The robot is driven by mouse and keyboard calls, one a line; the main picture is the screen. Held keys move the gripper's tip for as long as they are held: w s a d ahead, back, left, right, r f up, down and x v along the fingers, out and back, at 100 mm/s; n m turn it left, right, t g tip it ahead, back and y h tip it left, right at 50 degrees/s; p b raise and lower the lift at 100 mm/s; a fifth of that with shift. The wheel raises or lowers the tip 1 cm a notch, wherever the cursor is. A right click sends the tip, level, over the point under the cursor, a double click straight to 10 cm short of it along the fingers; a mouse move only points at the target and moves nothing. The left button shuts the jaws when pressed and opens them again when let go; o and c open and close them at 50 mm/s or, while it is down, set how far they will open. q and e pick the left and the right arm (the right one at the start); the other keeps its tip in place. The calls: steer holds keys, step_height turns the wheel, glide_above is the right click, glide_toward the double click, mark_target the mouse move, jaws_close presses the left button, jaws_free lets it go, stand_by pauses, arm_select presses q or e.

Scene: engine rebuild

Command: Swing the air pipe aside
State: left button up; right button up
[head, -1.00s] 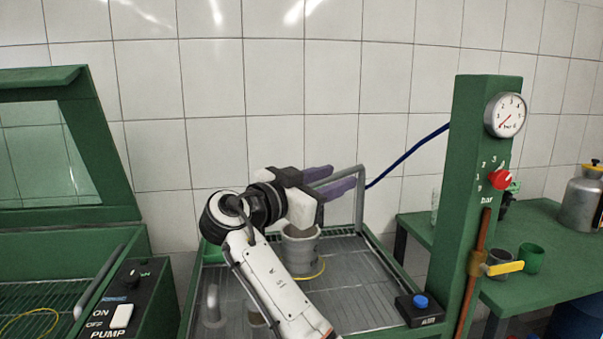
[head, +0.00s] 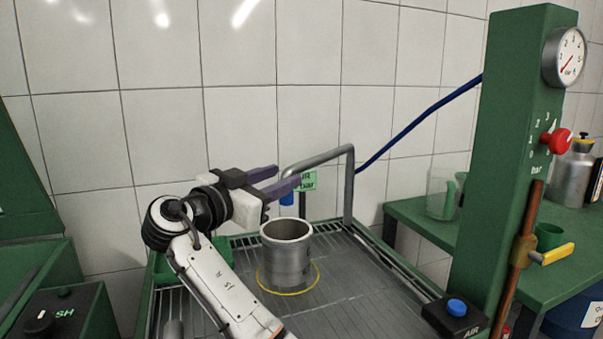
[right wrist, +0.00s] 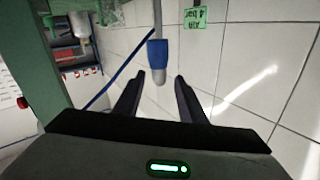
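The air pipe (head: 349,190) is a grey bent tube. My left gripper is out of view.
An open metal cylinder (head: 286,255) stands on the grated tray (head: 350,285) inside a yellow ring. A green post (head: 515,150) with gauge and red knob stands right. A blue hose (head: 420,120) runs from it toward the pipe. Green cabinets stand left.

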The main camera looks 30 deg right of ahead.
mark_target(306, 166)
steer(key=p+x, duration=0.1)
steer(key=x, duration=0.8)
steer(key=shift+d, duration=0.35)
steer(key=shift+r, duration=0.1)
jaws_close()
